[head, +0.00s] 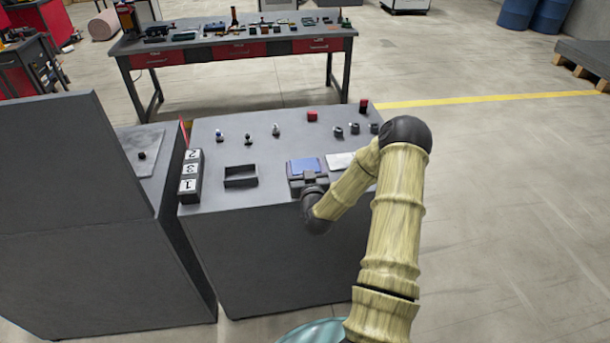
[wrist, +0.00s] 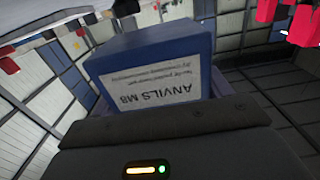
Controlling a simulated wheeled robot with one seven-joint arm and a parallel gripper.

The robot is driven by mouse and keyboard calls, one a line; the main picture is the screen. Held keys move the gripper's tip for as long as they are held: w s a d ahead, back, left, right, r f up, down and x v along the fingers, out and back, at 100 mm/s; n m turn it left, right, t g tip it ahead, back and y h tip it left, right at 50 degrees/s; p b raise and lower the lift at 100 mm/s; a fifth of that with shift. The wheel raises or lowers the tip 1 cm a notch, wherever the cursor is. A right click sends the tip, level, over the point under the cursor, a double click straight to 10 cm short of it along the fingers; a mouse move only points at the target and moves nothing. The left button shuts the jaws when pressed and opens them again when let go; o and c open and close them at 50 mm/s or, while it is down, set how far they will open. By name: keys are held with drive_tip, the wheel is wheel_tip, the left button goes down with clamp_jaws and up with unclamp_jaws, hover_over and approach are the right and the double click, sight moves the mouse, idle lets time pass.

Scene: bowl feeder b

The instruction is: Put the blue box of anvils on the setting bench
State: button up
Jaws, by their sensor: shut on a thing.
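The blue box of anvils (head: 305,165) is at the front right of the grey console top, at the end of my arm. In the wrist view the blue box (wrist: 150,50) fills the middle, its white label reading "ANVILS M8" upside down. My gripper (head: 307,178) is shut on the box; its fingertips are mostly hidden. I cannot tell whether the box touches the console. A long bench (head: 190,57) with a grey top and red drawers, which looks like the setting bench, stands behind the console with several small tools and parts on it.
The console (head: 255,202) carries knobs, red buttons, an open black tray (head: 240,176), a number block (head: 190,177) and a white plate (head: 341,161). A tall grey cabinet (head: 80,200) stands left. Floor is clear between console and bench and at right. Blue barrels (head: 532,14) stand far right.

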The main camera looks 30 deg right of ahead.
drive_tip(key=shift+f+p, duration=0.3)
drive_tip(key=shift+f, duration=1.55)
drive_tip(key=shift+f, duration=0.25)
drive_tip(key=o, duration=1.3)
drive_tip(key=v, duration=0.8)
drive_tip(key=p+v, duration=0.1)
drive_tip(key=v, duration=0.8)
drive_tip(key=shift+s+d+r, duration=0.15)
drive_tip(key=shift+s+r, duration=0.1)
